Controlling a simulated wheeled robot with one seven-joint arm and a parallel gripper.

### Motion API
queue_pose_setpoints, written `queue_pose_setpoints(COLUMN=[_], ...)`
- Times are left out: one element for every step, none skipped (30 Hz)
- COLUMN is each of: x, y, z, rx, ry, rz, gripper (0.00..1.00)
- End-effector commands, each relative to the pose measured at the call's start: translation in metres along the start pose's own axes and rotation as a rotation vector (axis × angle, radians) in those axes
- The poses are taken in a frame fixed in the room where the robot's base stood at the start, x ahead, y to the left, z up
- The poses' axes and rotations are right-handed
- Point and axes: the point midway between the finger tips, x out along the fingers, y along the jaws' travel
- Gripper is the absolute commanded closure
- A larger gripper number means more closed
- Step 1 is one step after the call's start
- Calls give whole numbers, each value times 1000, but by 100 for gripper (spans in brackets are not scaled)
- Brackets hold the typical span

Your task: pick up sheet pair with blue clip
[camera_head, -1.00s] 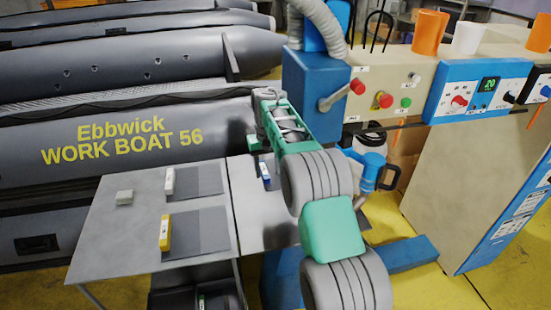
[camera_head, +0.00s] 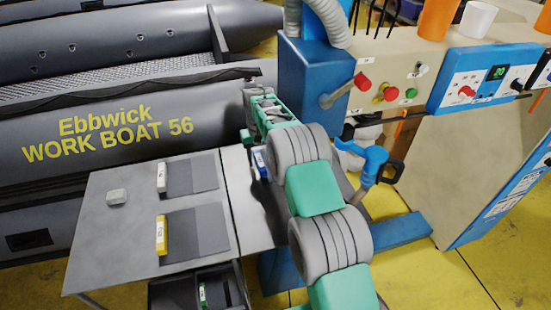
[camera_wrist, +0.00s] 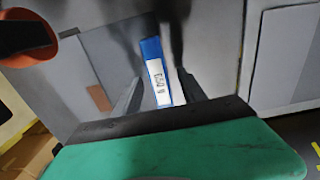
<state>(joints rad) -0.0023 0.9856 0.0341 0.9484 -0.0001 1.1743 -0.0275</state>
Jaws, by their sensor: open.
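The blue clip (camera_head: 260,163) with a white label sits on the grey bench top, just left of my arm. Its sheet pair is mostly hidden behind my arm in the head view. In the wrist view the blue clip (camera_wrist: 152,52) shows upright in the picture, between and beyond my two dark fingers. My gripper (camera_wrist: 160,92) is open, with a finger on each side of the clip's line. Whether the fingers touch the clip or sheets cannot be told. In the head view the fingertips are hard to make out.
A white-clipped sheet pair (camera_head: 192,175), a yellow-clipped pair (camera_head: 198,235) and a small grey block (camera_head: 117,197) lie on the left table. A green clip (camera_head: 203,294) lies in a drawer below. A blue-handled tool (camera_head: 372,165) and the control panel (camera_head: 400,75) stand right of my arm.

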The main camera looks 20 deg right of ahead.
Motion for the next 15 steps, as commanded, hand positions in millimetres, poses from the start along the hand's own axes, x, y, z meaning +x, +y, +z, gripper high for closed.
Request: queue_pose_setpoints(x=[0,1,1,1,1,1,1,1,1,1,1,1,1,1,1], y=[0,0,1,1,1,2,2,2,2,2,2,2,2,2,2], z=[0,0,0,0,0,0,0,0,0,0,0,0,0,0,0], rx=[0,1,1,1,1,2,3,3,3,3,3,3,3,3,3], ry=[1,2,2,1,1,1,1,1,1,1,1,1,1,1,1], rz=[0,0,0,0,0,0,0,0,0,0,0,0,0,0,0], gripper=[51,51,51,51,51,53,55,57,61,63,66,69,71,74,77])
